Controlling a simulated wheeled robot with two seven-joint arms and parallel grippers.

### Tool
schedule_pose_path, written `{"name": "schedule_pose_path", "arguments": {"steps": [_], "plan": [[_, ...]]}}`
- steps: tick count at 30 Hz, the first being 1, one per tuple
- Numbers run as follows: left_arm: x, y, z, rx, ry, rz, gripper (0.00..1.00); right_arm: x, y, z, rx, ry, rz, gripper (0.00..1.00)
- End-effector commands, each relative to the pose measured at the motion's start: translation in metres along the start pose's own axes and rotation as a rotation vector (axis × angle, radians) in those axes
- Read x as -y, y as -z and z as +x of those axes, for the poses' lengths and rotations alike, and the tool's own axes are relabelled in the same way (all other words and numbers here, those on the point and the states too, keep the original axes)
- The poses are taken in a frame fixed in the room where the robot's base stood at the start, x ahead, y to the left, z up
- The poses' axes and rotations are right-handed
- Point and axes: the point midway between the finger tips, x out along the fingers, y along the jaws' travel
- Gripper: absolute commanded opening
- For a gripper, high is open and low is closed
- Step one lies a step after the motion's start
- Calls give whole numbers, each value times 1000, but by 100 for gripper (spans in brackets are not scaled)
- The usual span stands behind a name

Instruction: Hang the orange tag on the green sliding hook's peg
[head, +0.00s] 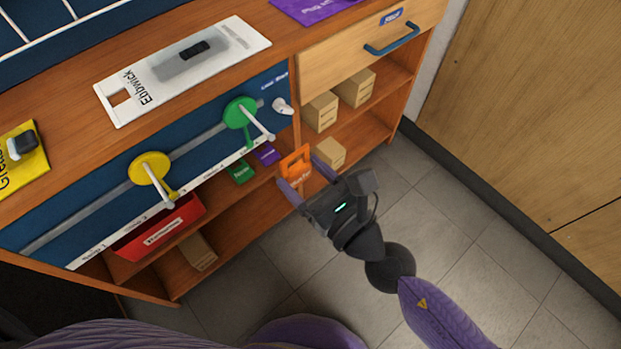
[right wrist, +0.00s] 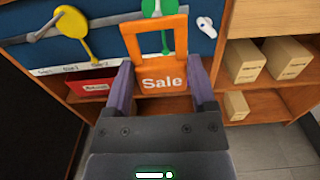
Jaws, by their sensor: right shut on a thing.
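My right gripper (head: 308,181) is shut on the orange tag (head: 296,164), which also shows in the right wrist view (right wrist: 156,52). The tag stands upright between the fingers, its square opening at the top and the word "Sale" below. The green sliding hook (head: 241,112) sits on the rail at the right part of the blue panel, its white peg (head: 257,124) pointing outward and down to the right. The tag is apart from the peg, below and to its right in the head view. In the right wrist view the green hook (right wrist: 160,8) is partly cut off above the tag. My left gripper is not in view.
A yellow sliding hook (head: 150,168) with a white peg sits on the same rail to the left. A white whistle-shaped piece (head: 282,106) is right of the green hook. Shelves below hold a red box (head: 160,228), green and purple tags, and cardboard boxes (head: 320,111). Open floor lies in front.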

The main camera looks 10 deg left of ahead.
Motion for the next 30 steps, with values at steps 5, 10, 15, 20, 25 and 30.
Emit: {"name": "schedule_pose_path", "arguments": {"steps": [5,10,15,20,25,30], "plan": [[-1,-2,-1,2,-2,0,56,0,1,16,1,-1,-1,16],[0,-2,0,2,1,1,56,0,2,30,0,-1,-2,16],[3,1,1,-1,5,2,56,0,4,44,1,-1,-1,16],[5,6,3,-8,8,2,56,0,6,57,0,-2,-1,16],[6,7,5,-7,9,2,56,0,6,71,0,-3,0,16],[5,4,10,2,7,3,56,0,12,80,-1,-3,-1,16]]}}
